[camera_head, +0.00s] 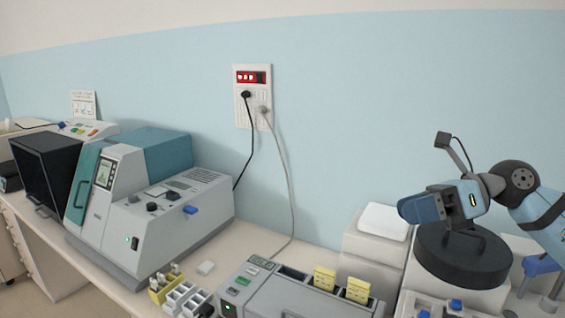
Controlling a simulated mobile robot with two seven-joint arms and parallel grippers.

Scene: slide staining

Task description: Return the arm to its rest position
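My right arm comes in from the right edge with blue and grey links. My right gripper (424,207) points left, held above the bench in front of the blue wall. Its fingers are seen at an angle where the gap between them does not show, and no held object is visible. A small camera on a thin stalk rises from the wrist. My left gripper and arm are not in view.
A dark round lid with a handle (462,262) sits below my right wrist. A white box (384,221), a grey stainer with yellow racks (300,296) and a teal-and-white machine (160,225) stand on the bench. A wall socket panel (253,96) has cables hanging.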

